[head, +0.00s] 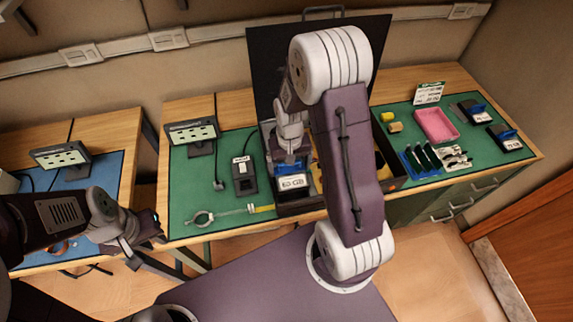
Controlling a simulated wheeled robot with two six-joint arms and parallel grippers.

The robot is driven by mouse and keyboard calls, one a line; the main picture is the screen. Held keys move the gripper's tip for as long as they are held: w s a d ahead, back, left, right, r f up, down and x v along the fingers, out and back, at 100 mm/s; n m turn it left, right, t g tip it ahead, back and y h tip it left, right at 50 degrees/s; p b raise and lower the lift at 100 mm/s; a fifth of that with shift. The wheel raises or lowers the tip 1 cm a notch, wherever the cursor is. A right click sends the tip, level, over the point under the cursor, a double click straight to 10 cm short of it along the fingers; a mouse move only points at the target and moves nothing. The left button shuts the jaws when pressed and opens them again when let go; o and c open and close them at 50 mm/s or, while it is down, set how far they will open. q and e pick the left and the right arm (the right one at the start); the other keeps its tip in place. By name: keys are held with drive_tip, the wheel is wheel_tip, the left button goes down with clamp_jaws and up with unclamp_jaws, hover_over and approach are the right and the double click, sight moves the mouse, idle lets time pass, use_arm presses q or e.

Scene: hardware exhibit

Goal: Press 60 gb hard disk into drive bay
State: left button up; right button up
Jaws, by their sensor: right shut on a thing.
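The 60 GB hard disk (293,182), with a white label and blue parts, is in my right gripper (291,160). That gripper points down and is shut on the disk. The disk is at the left front of an open black case (297,208) with a raised lid (265,70). The drive bay itself is hidden by the disk and my arm, so I cannot tell how deep the disk sits. My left gripper (150,230) hangs near the table's front left edge, away from the case; its finger opening is unclear.
Two more drives with blue parts (472,110) (506,138) lie at the right of the green mat (205,178). A pink tray (436,125), a blue tool holder (420,160) and a black device (244,177) stand around the case. The mat's front left holds a ring-ended tool (203,218).

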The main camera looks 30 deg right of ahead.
sight(292, 180)
drive_tip(key=shift+d+f, duration=0.15)
drive_tip(key=shift+d, duration=0.25)
drive_tip(key=shift+s+d+f+b, duration=0.1)
drive_tip(key=shift+d+f+b, duration=0.1)
drive_tip(key=shift+b, duration=0.1)
wheel_tip(292, 180, down, 6)
drive_tip(key=b, duration=0.6)
drive_tip(key=shift+a, duration=0.15)
use_arm(q)
wheel_tip(292, 180, down, 6)
drive_tip(key=shift+d+f, duration=0.15)
drive_tip(key=shift+d, duration=0.25)
use_arm(e)
drive_tip(key=shift+a, duration=0.1)
use_arm(q)
drive_tip(key=shift+s, duration=0.1)
use_arm(e)
drive_tip(key=shift+f, duration=0.15)
drive_tip(key=shift+f, duration=0.25)
use_arm(q)
drive_tip(key=shift+s+f, duration=0.15)
drive_tip(key=shift+f, duration=0.05)
use_arm(e)
drive_tip(key=shift+s, duration=0.15)
drive_tip(key=shift+f, duration=0.1)
